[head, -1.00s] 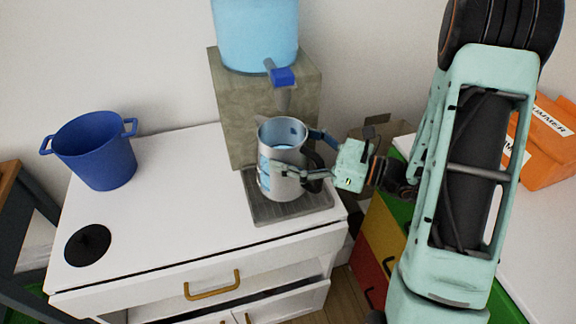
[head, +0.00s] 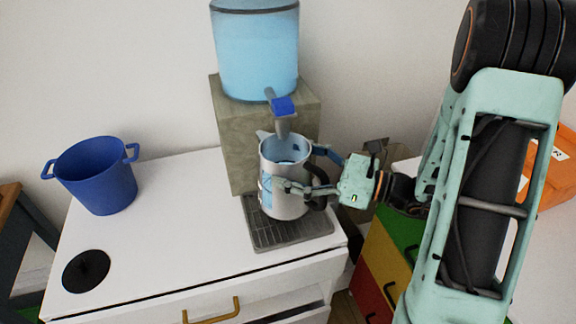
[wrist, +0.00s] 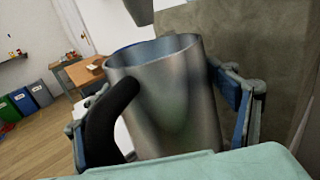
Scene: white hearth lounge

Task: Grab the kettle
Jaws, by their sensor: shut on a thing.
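The kettle (head: 285,176) is a silver, open-topped jug with a dark handle and a blue level window. It is upright under the blue tap of the water dispenser, at or just above the grey drip tray (head: 290,234); I cannot tell if it touches. My gripper (head: 302,170) reaches in from the right and is shut on the kettle, one finger on each side of its body. In the wrist view the kettle (wrist: 170,95) fills the space between the fingers, with its black handle toward the camera at the left. Its base is hidden there.
The water dispenser (head: 235,130) with a blue tank stands behind the kettle. A blue pot (head: 97,178) and a black lid (head: 86,270) are on the white cabinet (head: 180,225) to the left. The cabinet top between them and the tray is clear. Orange boxes (head: 553,180) are at the right.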

